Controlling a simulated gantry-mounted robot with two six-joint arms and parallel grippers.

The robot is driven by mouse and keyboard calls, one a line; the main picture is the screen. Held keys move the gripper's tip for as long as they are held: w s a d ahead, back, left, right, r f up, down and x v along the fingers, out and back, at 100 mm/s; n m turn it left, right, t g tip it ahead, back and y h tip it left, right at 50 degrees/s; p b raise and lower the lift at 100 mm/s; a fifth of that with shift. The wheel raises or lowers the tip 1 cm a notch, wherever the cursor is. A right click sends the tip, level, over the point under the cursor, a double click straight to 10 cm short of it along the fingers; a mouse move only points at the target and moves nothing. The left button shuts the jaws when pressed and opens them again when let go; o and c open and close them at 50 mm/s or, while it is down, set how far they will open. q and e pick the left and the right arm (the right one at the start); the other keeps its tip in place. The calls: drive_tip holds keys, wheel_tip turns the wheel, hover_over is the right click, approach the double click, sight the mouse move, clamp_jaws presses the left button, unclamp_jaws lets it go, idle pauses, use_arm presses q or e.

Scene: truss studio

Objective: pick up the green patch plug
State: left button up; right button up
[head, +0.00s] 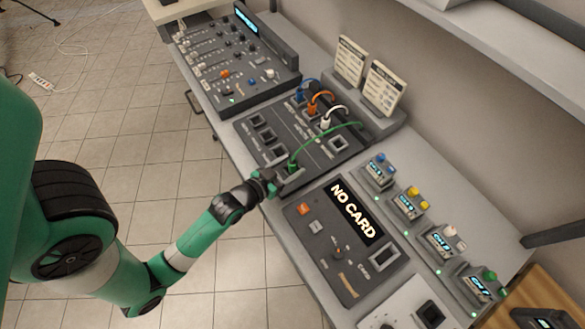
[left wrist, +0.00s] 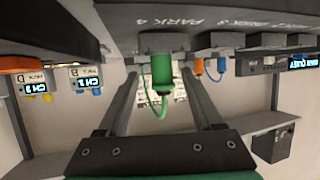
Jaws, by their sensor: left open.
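The green patch plug (head: 292,164) sits in the front corner of the dark patch panel (head: 322,157), and its green cable arcs back to the panel's rear. In the left wrist view the green plug (left wrist: 161,76) is upright in a holder near the "PARK 4" label, with its cable looping. My left gripper (head: 281,181) is at the plug in the head view. In the left wrist view its two fingers (left wrist: 160,88) are open, one on each side of the plug, with gaps visible. My right gripper is not in view.
Blue, orange (head: 318,100) and white (head: 327,124) plugs stand on the same panel. A mixer (head: 237,62) lies beyond it, and a "NO CARD" console (head: 345,235) lies nearer. Small channel boxes (head: 443,240) line the right. Two label cards (head: 384,88) stand behind.

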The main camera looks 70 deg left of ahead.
sight(299, 161)
use_arm(q)
drive_tip(key=b+x, duration=0.1)
drive_tip(key=x, duration=0.1)
drive_tip(key=b+x, duration=0.1)
drive_tip(key=x, duration=0.2)
drive_tip(key=shift+s+a+f, duration=0.1)
drive_tip(key=shift+s+f, duration=0.1)
drive_tip(key=shift+f, duration=0.05)
drive_tip(key=shift+w+a, duration=0.1)
drive_tip(key=shift+w, duration=0.05)
clamp_jaws()
